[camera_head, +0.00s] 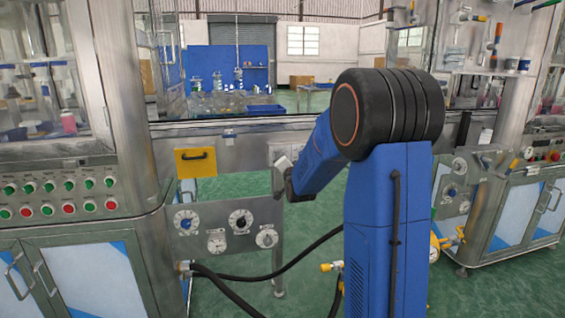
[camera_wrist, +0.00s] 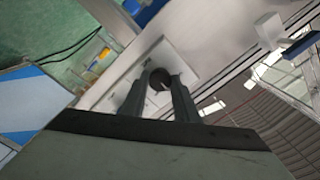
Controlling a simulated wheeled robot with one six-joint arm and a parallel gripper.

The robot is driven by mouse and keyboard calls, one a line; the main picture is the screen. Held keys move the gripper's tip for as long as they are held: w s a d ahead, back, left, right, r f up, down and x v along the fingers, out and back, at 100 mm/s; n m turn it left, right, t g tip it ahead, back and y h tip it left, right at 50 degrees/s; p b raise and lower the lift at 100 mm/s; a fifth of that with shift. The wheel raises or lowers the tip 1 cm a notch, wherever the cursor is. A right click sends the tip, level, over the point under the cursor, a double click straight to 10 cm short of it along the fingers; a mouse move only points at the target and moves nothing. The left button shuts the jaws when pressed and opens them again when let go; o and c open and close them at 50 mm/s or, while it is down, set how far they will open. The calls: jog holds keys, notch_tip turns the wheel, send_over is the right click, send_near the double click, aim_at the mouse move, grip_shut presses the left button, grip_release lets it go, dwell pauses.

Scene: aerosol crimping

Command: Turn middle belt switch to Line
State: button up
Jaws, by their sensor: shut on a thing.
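A dark round knob (camera_wrist: 160,78) on a light square plate (camera_wrist: 183,58) shows in the wrist view; I take it to be the middle belt switch. My gripper (camera_wrist: 159,84) has its two dark fingers on either side of the knob, shut on it. I cannot read any marking or tell which way the knob points. In the head view a small light box (camera_head: 283,162) on the metal frame is just beside the end of my blue arm. The fingers are hidden there.
A cabinet with green and red buttons (camera_head: 48,209) stands at left. Black hoses (camera_head: 232,279) cross the open green floor. Another machine (camera_head: 520,210) stands at right.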

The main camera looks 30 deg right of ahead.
jog(key=o, duration=1.1)
jog(key=shift+c, duration=0.2)
jog(key=v, duration=1.7)
jog(key=shift+s, duration=0.25)
jog(key=shift+r, duration=0.1)
jog(key=s+a+f+n+g+y, duration=0.1)
jog(key=s+a+f+n+g, duration=0.2)
jog(key=s, duration=0.8)
jog(key=s+a+f+n+g+y, duration=0.2)
jog(key=s+a+n+g, duration=0.3)
jog(key=s+a, duration=0.3)
jog(key=s+a+f+n+g+y, duration=0.2)
jog(key=s+a+f+n+g, duration=0.2)
jog(key=s, duration=1.2)
jog(key=shift+a+n+g, duration=0.3)
jog(key=shift+a+n, duration=0.5)
jog(key=shift+a, duration=0.35)
